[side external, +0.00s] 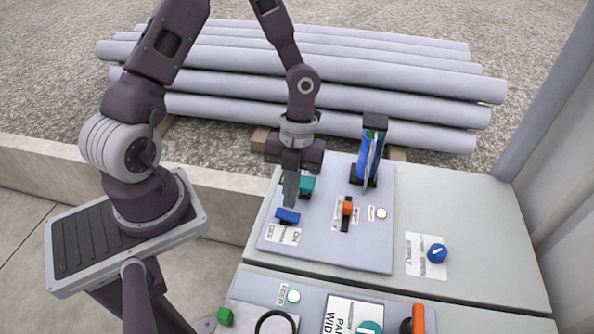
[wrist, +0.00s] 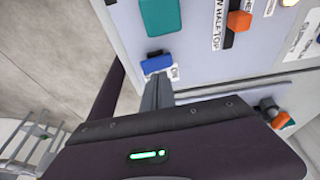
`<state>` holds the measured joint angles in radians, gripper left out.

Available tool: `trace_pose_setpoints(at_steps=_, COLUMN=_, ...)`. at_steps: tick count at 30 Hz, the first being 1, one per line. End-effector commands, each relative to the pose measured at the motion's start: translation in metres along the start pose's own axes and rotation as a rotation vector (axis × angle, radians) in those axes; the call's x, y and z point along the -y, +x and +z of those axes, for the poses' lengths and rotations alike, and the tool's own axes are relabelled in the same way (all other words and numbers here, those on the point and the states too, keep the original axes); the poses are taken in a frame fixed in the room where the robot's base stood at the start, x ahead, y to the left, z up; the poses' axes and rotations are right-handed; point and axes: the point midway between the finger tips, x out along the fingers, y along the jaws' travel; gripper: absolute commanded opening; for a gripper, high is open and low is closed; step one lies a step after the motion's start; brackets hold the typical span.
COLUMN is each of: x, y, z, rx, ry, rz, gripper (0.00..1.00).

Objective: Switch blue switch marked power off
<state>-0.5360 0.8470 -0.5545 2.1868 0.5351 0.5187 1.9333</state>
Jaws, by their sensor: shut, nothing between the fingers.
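A small blue switch (side external: 287,215) sits at the lower left of the pale raised panel (side external: 336,252), above a white label that seems to read OFF and ON. I cannot make out the word power. The same blue switch (wrist: 157,62) shows in the wrist view, just beyond my fingertips. My gripper (side external: 291,202) is shut and empty, pointing down at the switch's upper edge. Its fingers also show in the wrist view (wrist: 159,80), partly covering the label. I cannot tell whether the fingertips touch the switch.
A teal control (side external: 306,186) stands close behind the fingers. An orange slider (side external: 347,208), a tall blue lever (side external: 369,158) and a blue knob (side external: 437,253) lie to the right. Pale pipes (side external: 330,95) are stacked behind. A lower panel carries more controls.

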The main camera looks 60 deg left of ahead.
Motion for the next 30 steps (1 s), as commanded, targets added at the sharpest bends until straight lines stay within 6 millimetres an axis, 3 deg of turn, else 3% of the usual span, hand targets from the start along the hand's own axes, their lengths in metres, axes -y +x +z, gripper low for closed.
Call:
trace_pose_setpoints(at_steps=6, x=0.009, y=-0.054, z=-0.002, rx=0.005, ry=-0.002, rz=-0.004, gripper=0.00)
trace_pose_setpoints(at_steps=13, x=0.016, y=-0.098, z=-0.003, rx=0.004, ry=-0.001, rz=-0.002, gripper=0.00)
trace_pose_setpoints(at_steps=18, x=0.018, y=-0.111, z=-0.004, rx=0.000, ry=0.000, rz=-0.001, gripper=0.00)
trace_pose_setpoints(at_steps=27, x=0.018, y=-0.112, z=-0.004, rx=0.001, ry=-0.001, rz=0.000, gripper=0.00)
trace_pose_setpoints(at_steps=30, x=0.013, y=-0.118, z=-0.008, rx=0.046, ry=-0.089, rz=0.022, gripper=0.00)
